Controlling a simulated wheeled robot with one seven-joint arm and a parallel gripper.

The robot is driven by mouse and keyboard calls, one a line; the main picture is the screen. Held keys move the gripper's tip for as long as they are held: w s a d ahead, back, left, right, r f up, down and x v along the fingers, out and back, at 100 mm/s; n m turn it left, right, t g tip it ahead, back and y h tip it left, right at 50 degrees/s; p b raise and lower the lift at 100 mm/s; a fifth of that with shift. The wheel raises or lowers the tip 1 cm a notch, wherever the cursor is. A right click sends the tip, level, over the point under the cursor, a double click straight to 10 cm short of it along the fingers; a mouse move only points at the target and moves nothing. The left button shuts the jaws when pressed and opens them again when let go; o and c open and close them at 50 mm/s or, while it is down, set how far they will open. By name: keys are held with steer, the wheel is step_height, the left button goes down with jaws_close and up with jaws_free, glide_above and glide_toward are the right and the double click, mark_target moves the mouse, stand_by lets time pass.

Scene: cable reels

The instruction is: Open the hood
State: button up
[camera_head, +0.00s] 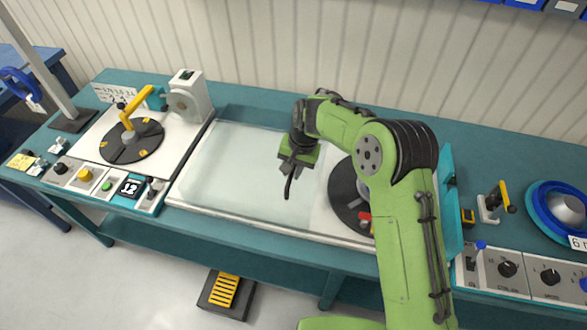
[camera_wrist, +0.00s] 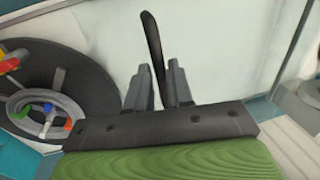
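The hood (camera_head: 235,170) is a clear, pale panel over the middle of the bench, and it looks lowered. Its surface also shows in the wrist view (camera_wrist: 215,45). In the head view my gripper (camera_head: 297,165) is at the handle's upper end. My gripper looks shut on the handle. The exact contact is partly hidden.
A dark turntable (camera_head: 345,196) lies right of the hood, partly behind my arm. Another turntable (camera_head: 130,140) with a yellow crank is at left. Control panels (camera_head: 525,272) line the front edge. A blue reel (camera_head: 560,208) is at far right. A pedal (camera_head: 224,293) sits on the floor.

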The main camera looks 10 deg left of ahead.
steer(key=shift+o, duration=1.4)
steer(key=d+r+p, duration=0.1)
steer(key=d+r, duration=0.2)
steer(key=r, duration=1.2)
steer(key=shift+r, duration=0.25)
steer(key=shift+d, duration=0.1)
